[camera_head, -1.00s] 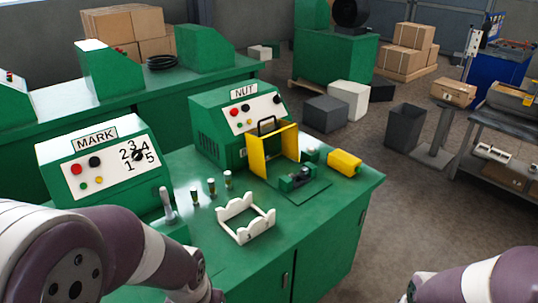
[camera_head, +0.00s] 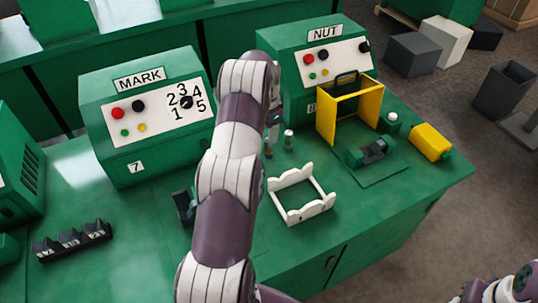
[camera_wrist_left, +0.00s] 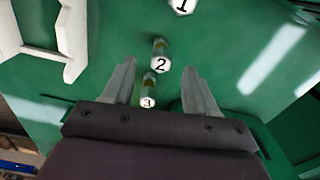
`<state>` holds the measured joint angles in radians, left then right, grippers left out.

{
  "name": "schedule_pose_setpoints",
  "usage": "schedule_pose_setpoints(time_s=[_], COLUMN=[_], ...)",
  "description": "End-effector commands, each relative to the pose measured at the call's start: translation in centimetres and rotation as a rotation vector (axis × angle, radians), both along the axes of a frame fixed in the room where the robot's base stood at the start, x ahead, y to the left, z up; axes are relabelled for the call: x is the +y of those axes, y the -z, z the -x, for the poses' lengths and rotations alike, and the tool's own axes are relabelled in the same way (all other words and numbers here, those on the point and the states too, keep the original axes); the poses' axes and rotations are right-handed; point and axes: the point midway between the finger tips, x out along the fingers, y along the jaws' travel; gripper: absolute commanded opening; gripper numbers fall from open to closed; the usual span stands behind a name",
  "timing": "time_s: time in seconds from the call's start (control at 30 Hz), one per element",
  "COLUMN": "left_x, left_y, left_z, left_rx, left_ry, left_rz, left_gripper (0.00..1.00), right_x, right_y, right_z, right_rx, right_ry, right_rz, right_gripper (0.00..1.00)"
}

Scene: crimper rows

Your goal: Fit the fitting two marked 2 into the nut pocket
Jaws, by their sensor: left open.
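Fitting two (camera_wrist_left: 160,54), with a 2 on its white end, stands between the fingertips of my open left gripper (camera_wrist_left: 158,72) in the left wrist view; the fingers do not visibly touch it. In the head view my left gripper (camera_head: 273,124) is largely hidden by my arm. A small fitting (camera_head: 288,140) shows beside it, its number unreadable. The dark nut fixture (camera_head: 372,152) sits on a green plate before the NUT machine. My right gripper is not in view.
A white notched cradle (camera_head: 302,208) lies in front of the fittings. The yellow guard frame (camera_head: 327,127) stands open behind the nut fixture, with a yellow block (camera_head: 430,142) to its right. A dark numbered rack (camera_head: 72,241) is at far left.

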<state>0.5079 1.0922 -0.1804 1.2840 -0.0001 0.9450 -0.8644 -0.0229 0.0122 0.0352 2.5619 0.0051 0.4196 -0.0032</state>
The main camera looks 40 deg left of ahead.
Motion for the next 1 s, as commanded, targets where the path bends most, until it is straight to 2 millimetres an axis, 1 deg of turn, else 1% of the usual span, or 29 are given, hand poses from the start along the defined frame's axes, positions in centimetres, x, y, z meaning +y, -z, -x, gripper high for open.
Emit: schedule_pose_setpoints(time_s=[0.03, 0.2, 0.33, 0.43, 0.6, 0.67, 0.7, 0.77, 0.8, 1.0], left_x=[-0.1, -0.1, -0.1, -0.1, -0.1, -0.1, -0.1, -0.1, -0.1, -0.1], left_y=[0.6, 3.3, 5.6, 6.3, 6.3, 6.3, 6.3, 6.3, 6.3, 6.3], left_z=[0.1, -0.5, -0.6, -0.7, -0.7, -0.7, -0.7, -0.7, -0.7, -0.7], left_rx=[0.004, 0.003, 0.003, 0.001, 0.0, 0.0, 0.0, 0.0, 0.0, 0.0], left_ry=[0.0, 0.001, 0.0, 0.0, 0.0, 0.0, 0.0, 0.0, -0.001, -0.001], left_rz=[0.003, 0.002, 0.001, 0.0, 0.0, 0.0, 0.0, 0.0, 0.0, 0.0], left_gripper=[0.57, 0.57, 0.57, 0.57, 0.57, 0.38, 0.25, 0.05, 0.0, 0.0], right_x=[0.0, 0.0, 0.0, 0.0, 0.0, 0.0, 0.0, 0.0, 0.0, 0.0], right_y=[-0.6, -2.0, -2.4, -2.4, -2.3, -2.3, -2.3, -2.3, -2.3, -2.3], right_z=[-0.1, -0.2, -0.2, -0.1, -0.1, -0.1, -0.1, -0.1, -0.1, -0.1], right_rx=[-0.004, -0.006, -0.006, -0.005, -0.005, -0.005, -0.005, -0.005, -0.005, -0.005], right_ry=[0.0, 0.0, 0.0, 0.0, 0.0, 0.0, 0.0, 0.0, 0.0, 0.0], right_rz=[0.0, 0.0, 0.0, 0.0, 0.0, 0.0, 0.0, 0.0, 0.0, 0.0], right_gripper=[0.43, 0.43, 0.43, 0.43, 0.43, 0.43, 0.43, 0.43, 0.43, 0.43])
